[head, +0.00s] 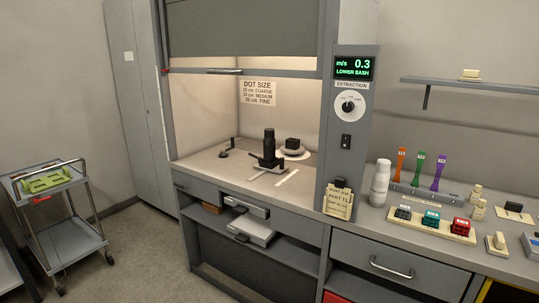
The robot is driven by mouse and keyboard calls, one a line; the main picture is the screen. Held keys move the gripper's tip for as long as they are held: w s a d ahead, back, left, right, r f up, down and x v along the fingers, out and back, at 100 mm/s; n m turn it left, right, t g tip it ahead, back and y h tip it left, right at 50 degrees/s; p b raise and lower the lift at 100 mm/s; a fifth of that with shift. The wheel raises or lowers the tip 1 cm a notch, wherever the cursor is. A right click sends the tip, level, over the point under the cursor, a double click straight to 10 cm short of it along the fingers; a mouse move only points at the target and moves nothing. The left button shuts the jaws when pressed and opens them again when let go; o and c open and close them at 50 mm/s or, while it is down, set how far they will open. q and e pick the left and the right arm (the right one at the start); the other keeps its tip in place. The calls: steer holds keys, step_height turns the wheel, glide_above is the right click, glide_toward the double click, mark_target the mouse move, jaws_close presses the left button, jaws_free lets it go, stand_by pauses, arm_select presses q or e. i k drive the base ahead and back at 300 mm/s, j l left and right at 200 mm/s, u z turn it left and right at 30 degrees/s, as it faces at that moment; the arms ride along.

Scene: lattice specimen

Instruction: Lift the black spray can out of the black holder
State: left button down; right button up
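A black upright cylinder, which looks like the black spray can (269,142), stands inside the fume hood, near the middle of its worktop. Its lower end is in or against a low black piece that looks like the black holder (268,166). The two dark shapes merge, so I cannot tell how deep the can sits. Neither of my grippers is in view, and nothing is touching the can.
The hood's raised sash (245,72) leaves the front open. A black block (292,143) on a pale disc stands right of the can. A control post (347,130) separates the hood from the right bench, crowded with small items. A trolley (60,215) stands left; floor between is clear.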

mark_target(268, 144)
steer(key=i+z, duration=0.3)
steer(key=i, duration=0.2)
steer(key=i+z, duration=0.3)
steer(key=i, duration=0.2)
steer(key=i+j+z, duration=0.35)
steer(key=i+l, duration=0.1)
